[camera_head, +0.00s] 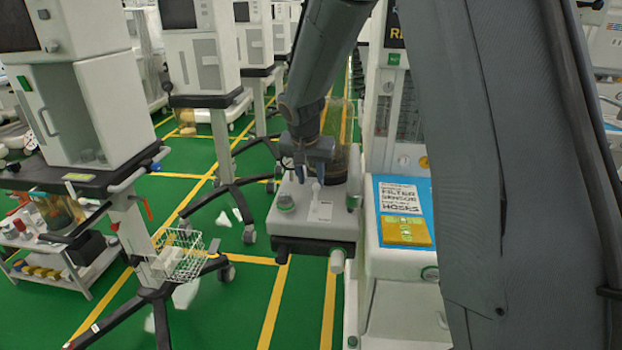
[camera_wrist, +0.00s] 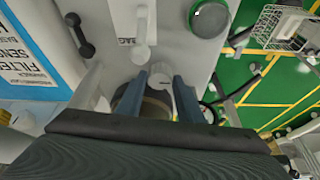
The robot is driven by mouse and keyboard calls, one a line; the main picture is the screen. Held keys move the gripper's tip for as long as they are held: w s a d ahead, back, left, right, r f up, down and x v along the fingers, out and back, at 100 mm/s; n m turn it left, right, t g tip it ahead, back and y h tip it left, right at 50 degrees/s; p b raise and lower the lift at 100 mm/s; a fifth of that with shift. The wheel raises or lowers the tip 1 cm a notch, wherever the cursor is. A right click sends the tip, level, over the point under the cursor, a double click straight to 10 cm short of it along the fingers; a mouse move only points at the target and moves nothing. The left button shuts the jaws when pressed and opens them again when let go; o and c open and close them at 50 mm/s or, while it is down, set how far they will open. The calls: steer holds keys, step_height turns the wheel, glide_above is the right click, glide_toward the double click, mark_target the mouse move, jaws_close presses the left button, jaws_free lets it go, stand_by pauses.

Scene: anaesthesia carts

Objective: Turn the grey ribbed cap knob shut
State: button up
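My gripper (camera_head: 315,170) is over the back part of a white block-shaped unit (camera_head: 320,215), in front of a clear canister (camera_head: 338,165). In the wrist view its two blue-grey fingers (camera_wrist: 160,84) stand apart. A small pale round part (camera_wrist: 159,80) shows between the fingers, with visible gaps at its sides; I cannot tell if it is the grey ribbed cap knob. A green-ringed knob (camera_wrist: 209,18) sits on the unit's top, apart from the fingers, and shows in the head view (camera_head: 286,202). What lies directly under the gripper is hidden in the head view.
A white lever (camera_wrist: 142,32) stands up from the unit near the fingers. A black handle-like part (camera_wrist: 80,35) is to its left. A blue-and-white filter label (camera_head: 402,205) is on the machine at right. A cart with a wire basket (camera_head: 180,254) stands left, with green floor between.

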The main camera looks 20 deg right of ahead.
steer(key=shift+o, duration=1.2)
steer(key=v, duration=0.8)
steer(key=shift+f, duration=0.1)
